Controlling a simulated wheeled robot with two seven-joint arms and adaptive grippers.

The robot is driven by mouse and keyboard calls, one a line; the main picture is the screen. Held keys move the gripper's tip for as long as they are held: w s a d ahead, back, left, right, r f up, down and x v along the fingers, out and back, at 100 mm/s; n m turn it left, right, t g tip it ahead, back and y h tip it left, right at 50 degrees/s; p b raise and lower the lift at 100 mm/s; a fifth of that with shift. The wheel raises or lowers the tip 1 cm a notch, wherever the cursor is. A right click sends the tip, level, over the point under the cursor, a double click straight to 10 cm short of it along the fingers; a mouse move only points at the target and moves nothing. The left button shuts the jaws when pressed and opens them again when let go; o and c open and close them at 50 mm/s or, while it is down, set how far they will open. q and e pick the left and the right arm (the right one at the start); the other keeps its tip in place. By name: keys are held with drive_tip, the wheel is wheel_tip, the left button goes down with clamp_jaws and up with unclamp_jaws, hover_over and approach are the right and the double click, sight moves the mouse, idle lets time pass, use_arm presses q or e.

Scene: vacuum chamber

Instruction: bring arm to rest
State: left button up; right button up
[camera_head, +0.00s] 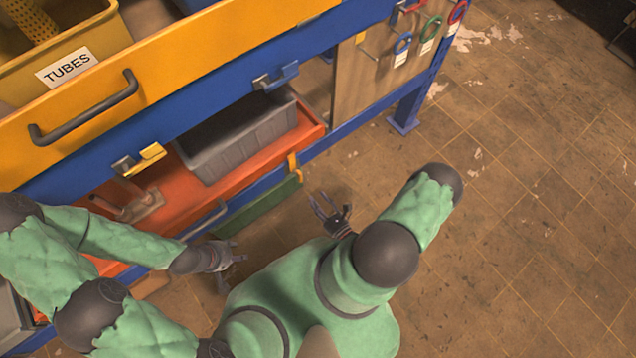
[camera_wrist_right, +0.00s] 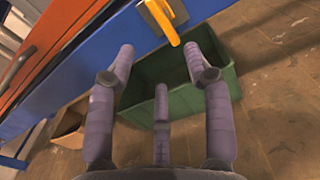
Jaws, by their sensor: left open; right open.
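My left gripper (camera_head: 230,264) is open and empty. It hangs low in front of the workbench, at the lower middle of the head view. My right gripper (camera_head: 322,207) is open and empty to its right, over the brown floor near the bench's lower edge. In the right wrist view my right gripper (camera_wrist_right: 162,78) shows three spread purple-grey fingers with nothing between them. Both my arms wear green padded sleeves and are bent.
The blue workbench (camera_head: 210,108) has an orange drawer front (camera_head: 180,62) and a grey bin (camera_head: 240,138) on its red shelf. A green bin (camera_wrist_right: 185,85) lies beyond my right fingers, below a yellow latch (camera_wrist_right: 160,18). Tiled floor (camera_head: 520,230) is clear at right.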

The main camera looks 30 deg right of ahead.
idle(0.3)
drive_tip(key=s+a+r+n+g+y+p, duration=0.1)
drive_tip(key=s+a+r+n+g+y, duration=0.25)
drive_tip(key=a+n+g+y, duration=0.45)
drive_tip(key=s+a+r+n+g+y+p, duration=0.1)
drive_tip(key=s+a+r+n+g+y, duration=0.1)
drive_tip(key=a+r+n+g+y, duration=0.5)
drive_tip(key=s+f+n+g+h+p, duration=0.1)
drive_tip(key=s+n+g+h, duration=0.6)
drive_tip(key=s+n+g, duration=0.15)
drive_tip(key=w+d+r+n+t+h+p, duration=0.1)
drive_tip(key=w+d+r+n+t+h, duration=0.1)
drive_tip(key=w+r+n+t+h, duration=0.3)
drive_tip(key=w+r+n+t, duration=0.1)
drive_tip(key=w+n, duration=0.3)
drive_tip(key=w, duration=0.1)
drive_tip(key=shift+w+h, duration=0.3)
